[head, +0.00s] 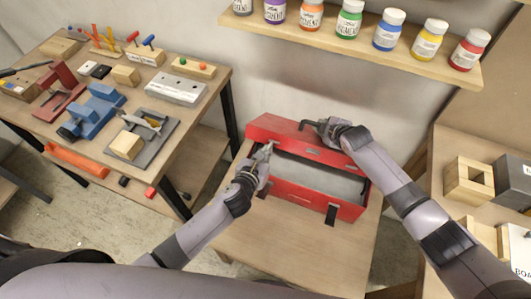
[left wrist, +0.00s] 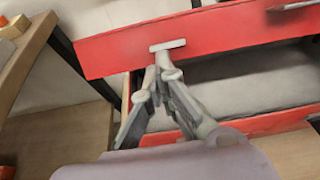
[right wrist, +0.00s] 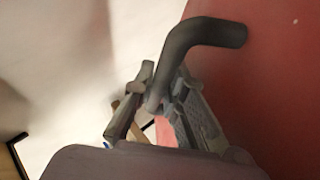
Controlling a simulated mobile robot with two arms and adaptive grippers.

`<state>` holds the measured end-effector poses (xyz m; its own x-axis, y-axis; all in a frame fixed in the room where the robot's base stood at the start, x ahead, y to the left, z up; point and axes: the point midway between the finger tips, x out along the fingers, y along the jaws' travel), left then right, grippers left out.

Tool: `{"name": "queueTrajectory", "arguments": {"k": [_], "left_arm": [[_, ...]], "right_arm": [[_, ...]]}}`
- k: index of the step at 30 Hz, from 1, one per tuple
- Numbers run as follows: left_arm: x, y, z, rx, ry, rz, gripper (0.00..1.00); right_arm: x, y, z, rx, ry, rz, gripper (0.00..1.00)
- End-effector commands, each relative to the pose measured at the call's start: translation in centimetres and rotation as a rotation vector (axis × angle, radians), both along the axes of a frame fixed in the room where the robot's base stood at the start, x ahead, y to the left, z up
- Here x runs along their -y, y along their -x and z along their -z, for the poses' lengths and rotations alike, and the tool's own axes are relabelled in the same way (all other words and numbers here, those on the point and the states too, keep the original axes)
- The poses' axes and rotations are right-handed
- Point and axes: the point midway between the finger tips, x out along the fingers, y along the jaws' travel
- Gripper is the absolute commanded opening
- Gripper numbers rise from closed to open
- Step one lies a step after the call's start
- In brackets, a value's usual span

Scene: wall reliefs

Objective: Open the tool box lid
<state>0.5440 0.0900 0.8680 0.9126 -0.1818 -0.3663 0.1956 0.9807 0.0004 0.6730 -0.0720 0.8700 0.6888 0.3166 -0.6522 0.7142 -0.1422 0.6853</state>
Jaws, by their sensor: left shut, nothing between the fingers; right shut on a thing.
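The red tool box (head: 318,201) stands on a wooden table in the head view. Its red lid (head: 275,128) is partly raised, and the grey inside shows through the gap below its front edge. My right gripper (head: 329,126) is shut on the dark lid handle (head: 306,123); the bent handle (right wrist: 205,35) also shows in the right wrist view, beside the red lid (right wrist: 275,90). My left gripper (head: 268,150) is shut and empty at the left part of the lid's front edge. In the left wrist view its fingertips (left wrist: 168,73) are just below a pale latch plate (left wrist: 167,45); contact is unclear.
A shelf (head: 350,47) with several paint bottles hangs above the box. A workbench (head: 210,93) with several tools and blocks stands at left. Wooden and grey boxes (head: 469,181) stand at right. The table (head: 255,235) is bare in front of the tool box.

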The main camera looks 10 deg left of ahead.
Motion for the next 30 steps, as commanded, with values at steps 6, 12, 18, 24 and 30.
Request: {"name": "queueTrajectory", "arguments": {"k": [6,12,18,24,30], "left_arm": [[0.0,-0.5,-0.8,0.005,0.002,-0.001,0.00],[0.0,-0.6,-0.9,0.008,0.002,-0.001,0.00],[0.1,-0.6,-0.9,0.008,0.002,-0.001,0.00],[0.1,-0.5,-0.9,0.007,0.002,0.000,0.00],[0.1,-0.5,-0.8,0.006,0.002,0.000,0.00]], "right_arm": [[-0.1,0.0,-0.1,0.000,-0.003,0.000,0.00],[-0.1,0.1,0.0,-0.002,-0.003,-0.001,0.17],[-0.1,0.1,0.1,-0.003,-0.001,-0.001,0.21],[0.0,0.2,-0.1,-0.002,-0.001,-0.001,0.21],[0.6,1.4,-1.1,0.000,0.000,-0.002,0.21]]}}
